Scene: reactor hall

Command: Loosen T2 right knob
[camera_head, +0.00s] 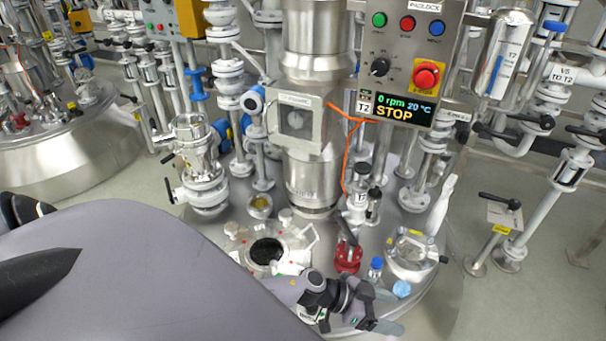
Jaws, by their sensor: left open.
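The T2 reactor stands in the middle, with its T2 label (363,107) beside the display. On its top plate is an open round port (267,251) with a dark inside and pale fittings around its rim. A silver lidded port (412,250) is to its right. I cannot tell which small fitting is the right knob; it may be hidden by my arm. My left gripper (385,312) is open at the plate's front edge, in front of the lidded port and apart from it. Nothing shows between its fingers. My right gripper is not in view.
A red valve (347,254), a blue-capped bottle (375,267) and a crumpled blue item (401,289) are close to my left gripper. A control panel (411,60) showing STOP hangs above. An orange cable (347,150) runs down the column. Pipes flank both sides.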

